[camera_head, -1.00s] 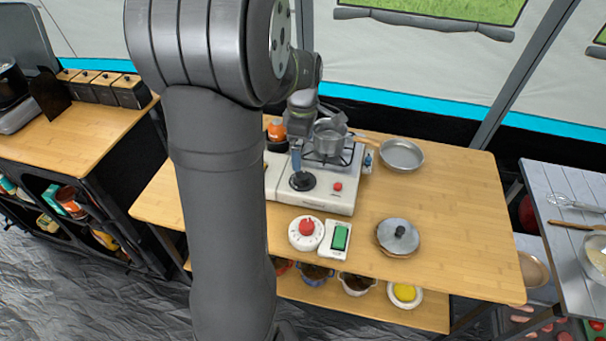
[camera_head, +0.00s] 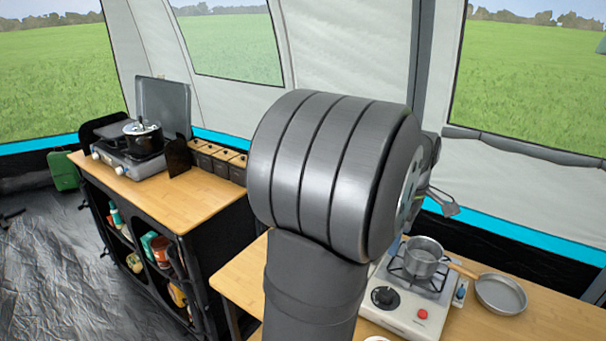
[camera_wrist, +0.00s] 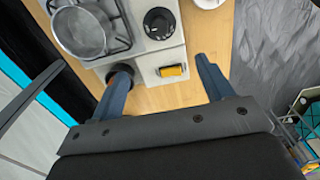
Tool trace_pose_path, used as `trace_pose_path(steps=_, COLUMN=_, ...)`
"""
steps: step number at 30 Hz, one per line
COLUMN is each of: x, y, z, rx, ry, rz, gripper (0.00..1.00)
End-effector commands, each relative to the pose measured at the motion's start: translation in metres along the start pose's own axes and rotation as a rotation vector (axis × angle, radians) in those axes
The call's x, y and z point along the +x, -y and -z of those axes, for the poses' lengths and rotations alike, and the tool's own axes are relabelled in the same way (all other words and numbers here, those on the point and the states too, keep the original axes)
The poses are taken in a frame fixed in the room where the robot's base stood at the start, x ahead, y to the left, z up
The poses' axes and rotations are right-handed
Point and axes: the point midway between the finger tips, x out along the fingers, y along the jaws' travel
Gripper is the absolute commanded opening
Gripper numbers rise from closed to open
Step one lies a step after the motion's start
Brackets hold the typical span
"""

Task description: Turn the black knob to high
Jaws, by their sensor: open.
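The round black knob (camera_head: 385,297) is on the front panel of the white camping stove (camera_head: 407,311), left of a small red button (camera_head: 422,314). In the wrist view the knob (camera_wrist: 159,22) shows near the top, beyond my fingertips. Its setting is too small to read. My gripper (camera_wrist: 165,75) is open and empty, with two blue-grey fingers spread apart, and nothing touches the knob. In the head view my arm hides most of the gripper. A grey pot (camera_head: 424,257) sits on the burner, and also shows in the wrist view (camera_wrist: 83,32).
A grey pan (camera_head: 500,294) lies right of the stove on the wooden table (camera_head: 540,318). A second stove (camera_head: 130,160) with a lidded pot (camera_head: 143,137) stands on the cabinet at left. In the wrist view a yellow-orange part (camera_wrist: 173,71) is on the stove's side.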

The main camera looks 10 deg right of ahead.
Motion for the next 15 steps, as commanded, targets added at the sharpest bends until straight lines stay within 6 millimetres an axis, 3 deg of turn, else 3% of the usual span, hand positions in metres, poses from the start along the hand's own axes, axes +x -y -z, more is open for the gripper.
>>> trace_pose_path(steps=2, x=0.0002, y=0.0000, z=0.0000, rx=0.000, ry=0.000, rz=0.000, gripper=0.58)
trace_pose_path(steps=8, x=0.0011, y=-0.0005, z=0.0006, rx=0.099, ry=0.002, rz=0.002, gripper=0.58)
trace_pose_path(steps=15, x=0.0042, y=-0.0025, z=0.0030, rx=0.536, ry=0.013, rz=0.006, gripper=0.58)
